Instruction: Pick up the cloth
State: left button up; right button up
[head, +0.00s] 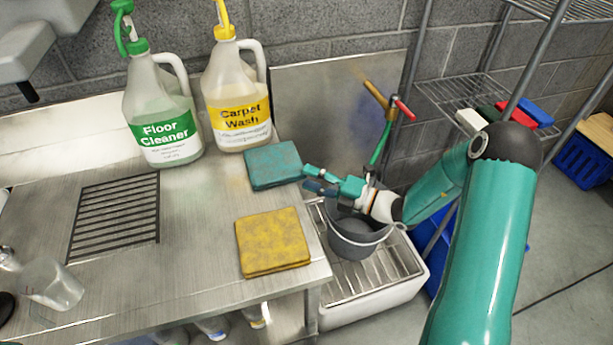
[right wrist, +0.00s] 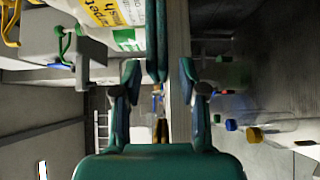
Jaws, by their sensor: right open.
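A folded teal cloth (head: 272,165) lies flat on the metal counter, near its right edge. A folded yellow cloth (head: 272,243) lies nearer the front. My right gripper (head: 318,180) is open just off the counter's right edge, with its fingers pointing at the teal cloth's right side. In the right wrist view, the teal cloth (right wrist: 157,40) shows edge-on, ahead of and between the spread fingers of the right gripper (right wrist: 158,78). I cannot tell whether they touch it. My left gripper is not in view.
A floor cleaner jug (head: 162,115) and a carpet wash jug (head: 237,95) stand behind the cloths. A grey bucket (head: 357,240) sits below my right gripper. A drain grate (head: 115,215) and a clear bottle (head: 50,282) are at left. A wire shelf (head: 470,95) stands at right.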

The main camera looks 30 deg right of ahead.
jog(key=shift+w+a, duration=0.35)
jog(key=shift+w, duration=0.15)
jog(key=shift+s+f, duration=0.1)
grip_shut()
notch_tip(320, 180, up, 3)
jog(key=shift+f+p, duration=0.15)
jog(key=shift+p, duration=1.1)
jog(key=s+d+r+p, duration=0.5)
jog(key=s+d+p, duration=0.2)
jog(key=s, duration=0.4)
jog(key=shift+s+d, duration=0.2)
jog(key=shift+s, duration=0.2)
